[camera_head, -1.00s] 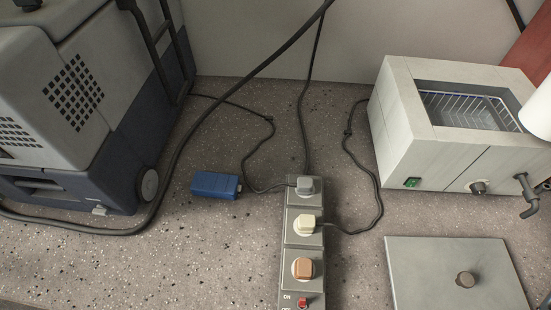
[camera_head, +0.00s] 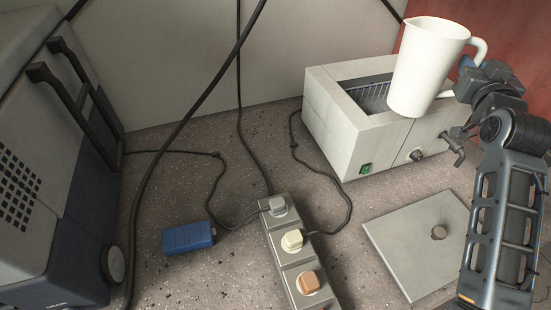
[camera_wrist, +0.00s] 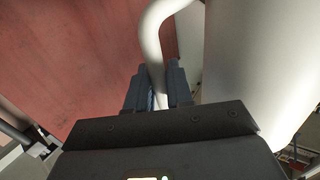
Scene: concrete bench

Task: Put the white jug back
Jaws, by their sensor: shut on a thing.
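The white jug (camera_head: 424,72) is upright with a slight tilt and appears in front of and above the water bath (camera_head: 345,135). The head view does not show clearly whether it touches the bath. My gripper (camera_wrist: 158,88) is shut on the jug's handle (camera_wrist: 152,45), which passes between its fingers in the wrist view. The jug's body (camera_wrist: 262,60) fills the right of that view. In the head view my gripper (camera_head: 466,82) is at the right of the jug, its fingertips partly hidden.
A flat grey lid (camera_head: 405,245) with a knob lies in front of the bath. A power strip (camera_head: 297,260) with plugs and cables runs down the middle. A blue box (camera_head: 188,238) and a large grey-blue case (camera_head: 50,200) stand left. A tap (camera_head: 453,148) sticks out of the bath's front.

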